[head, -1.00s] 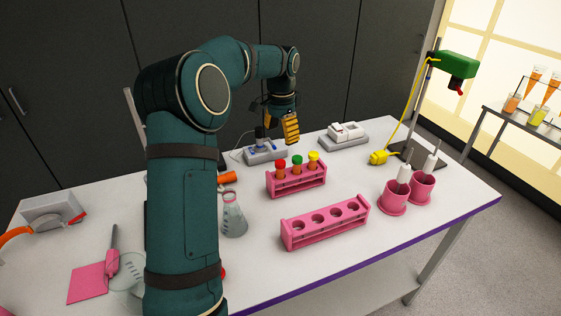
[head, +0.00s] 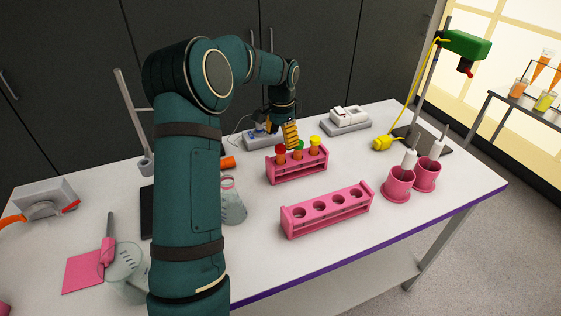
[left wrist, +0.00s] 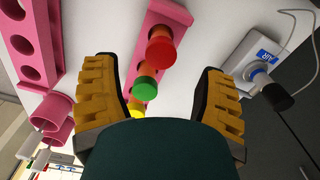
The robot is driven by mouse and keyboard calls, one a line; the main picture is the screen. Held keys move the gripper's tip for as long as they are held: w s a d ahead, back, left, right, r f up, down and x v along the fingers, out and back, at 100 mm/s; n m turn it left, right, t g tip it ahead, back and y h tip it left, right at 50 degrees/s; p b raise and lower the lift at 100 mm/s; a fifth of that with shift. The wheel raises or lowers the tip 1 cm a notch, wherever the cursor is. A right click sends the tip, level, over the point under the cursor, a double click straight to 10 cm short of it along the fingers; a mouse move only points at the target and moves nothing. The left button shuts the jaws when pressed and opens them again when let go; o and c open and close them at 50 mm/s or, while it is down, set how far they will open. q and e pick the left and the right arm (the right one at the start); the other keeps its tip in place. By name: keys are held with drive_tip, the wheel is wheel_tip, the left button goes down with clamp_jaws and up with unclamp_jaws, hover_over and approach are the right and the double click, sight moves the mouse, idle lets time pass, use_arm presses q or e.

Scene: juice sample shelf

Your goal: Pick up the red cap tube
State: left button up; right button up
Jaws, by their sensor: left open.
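The red cap tube (head: 281,150) stands upright in the back pink rack (head: 297,172), at its left end, beside a green cap tube (head: 299,146) and a yellow cap tube (head: 315,141). The yellow cap is mostly hidden there. My right gripper is not in view.
A front pink rack (head: 327,222) has empty holes. A flask (head: 233,207) stands left of it. A grey device (head: 262,140) sits behind the tubes. Pink cups (head: 398,186) stand to the right. Bare tabletop lies between the racks and the cups.

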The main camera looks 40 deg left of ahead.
sight(281, 147)
use_arm(q)
wheel_tip(281, 147, down, 5)
drive_tip(key=shift+s+r+b, duration=0.1)
drive_tip(key=shift+b, duration=0.25)
clamp_jaws()
